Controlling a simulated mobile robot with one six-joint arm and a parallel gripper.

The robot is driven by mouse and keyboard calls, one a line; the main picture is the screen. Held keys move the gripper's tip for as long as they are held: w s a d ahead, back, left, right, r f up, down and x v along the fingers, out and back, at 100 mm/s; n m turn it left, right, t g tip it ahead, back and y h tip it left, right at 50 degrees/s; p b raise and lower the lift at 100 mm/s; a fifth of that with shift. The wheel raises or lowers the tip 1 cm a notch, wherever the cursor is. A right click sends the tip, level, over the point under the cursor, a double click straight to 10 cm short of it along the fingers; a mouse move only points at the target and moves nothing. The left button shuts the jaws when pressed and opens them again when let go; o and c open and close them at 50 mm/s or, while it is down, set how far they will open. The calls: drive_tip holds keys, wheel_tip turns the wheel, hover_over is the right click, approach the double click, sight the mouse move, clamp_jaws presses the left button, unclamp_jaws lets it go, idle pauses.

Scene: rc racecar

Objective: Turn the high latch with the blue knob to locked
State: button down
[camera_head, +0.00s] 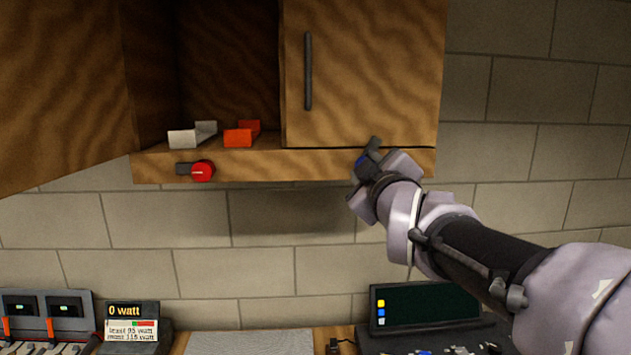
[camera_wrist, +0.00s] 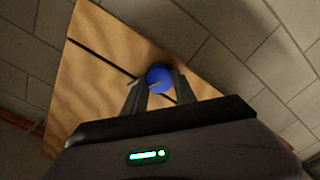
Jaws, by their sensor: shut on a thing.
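The blue knob (camera_wrist: 160,78) of the high latch shows in the wrist view between my fingertips, in front of the wooden cabinet's lower edge. My gripper (camera_wrist: 156,88) is shut on it. In the head view my gripper (camera_head: 364,162) is at the bottom rail below the closed right door (camera_head: 365,75). Only a sliver of blue shows there; my gripper hides most of the knob. A dark latch piece (camera_head: 375,145) sticks up at the gap under the door. A second latch with a red knob (camera_head: 203,171) sits on the same rail to the left, its dark bar pointing left.
The left cabinet door (camera_head: 60,90) stands wide open. A white part (camera_head: 192,135) and an orange part (camera_head: 242,134) lie on the cabinet floor. Below are a watt display (camera_head: 130,322) and a dark screen (camera_head: 425,304). The brick wall between is clear.

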drive_tip(key=n+b, duration=0.1)
drive_tip(key=n, duration=0.3)
drive_tip(key=shift+f+n+b, duration=0.1)
drive_tip(key=shift+n+b, duration=0.2)
drive_tip(key=shift+b, duration=0.1)
idle(0.5)
drive_tip(key=c, duration=1)
unclamp_jaws()
drive_tip(key=s+p, duration=0.1)
drive_tip(key=s, duration=1.6)
drive_tip(key=shift+s+p, duration=0.2)
drive_tip(key=shift+p, duration=0.2)
